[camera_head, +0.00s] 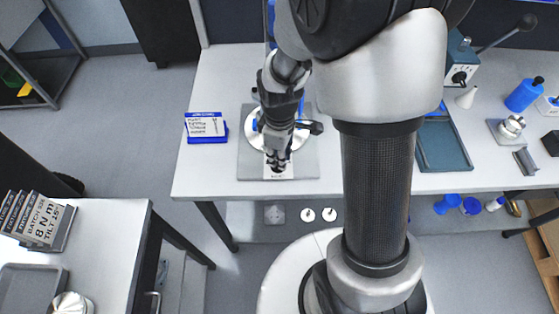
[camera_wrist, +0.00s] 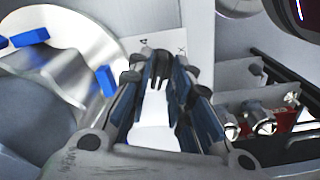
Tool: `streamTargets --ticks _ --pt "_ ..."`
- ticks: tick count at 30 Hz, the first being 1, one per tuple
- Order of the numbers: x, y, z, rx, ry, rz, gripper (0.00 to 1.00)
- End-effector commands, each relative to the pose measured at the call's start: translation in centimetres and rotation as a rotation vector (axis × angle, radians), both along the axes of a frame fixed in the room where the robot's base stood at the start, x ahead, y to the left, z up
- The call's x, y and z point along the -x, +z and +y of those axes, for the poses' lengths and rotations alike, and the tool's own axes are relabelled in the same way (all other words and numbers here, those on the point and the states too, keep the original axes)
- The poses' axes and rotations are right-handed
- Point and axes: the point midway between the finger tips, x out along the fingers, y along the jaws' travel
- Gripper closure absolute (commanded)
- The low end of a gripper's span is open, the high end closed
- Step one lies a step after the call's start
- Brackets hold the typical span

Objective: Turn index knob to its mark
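A round silver disc with blue blocks sits on a grey plate (camera_head: 249,165) on the white table. In the wrist view the disc (camera_wrist: 108,40) fills the upper left, with blue blocks (camera_wrist: 30,38) on it. My gripper (camera_head: 276,165) is over the front part of this fixture and hides much of it. In the wrist view the fingers (camera_wrist: 163,68) stand apart, with a white surface between them. A dark piece shows between the tips; I cannot tell what it is. A white label plate lies beyond the fingertips. I cannot make out the index knob or its mark.
A blue-edged card stand (camera_head: 206,127) is left of the plate. A dark tray (camera_head: 444,148), a blue bottle (camera_head: 522,96) and a small metal part (camera_head: 511,127) are to the right. A second table (camera_head: 105,235) stands at lower left. My arm crosses the middle.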

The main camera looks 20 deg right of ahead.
Motion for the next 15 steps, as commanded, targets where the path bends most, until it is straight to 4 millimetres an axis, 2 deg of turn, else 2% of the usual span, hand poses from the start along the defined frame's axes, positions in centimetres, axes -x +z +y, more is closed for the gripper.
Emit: streamTargets --ticks 1,4,15 --pt "0.03 -0.76 0.00 0.000 0.000 0.001 0.81" --pt "0.03 -1.38 0.00 0.000 0.000 0.001 0.81" --pt "0.00 -1.59 0.00 0.000 0.000 0.000 0.83"
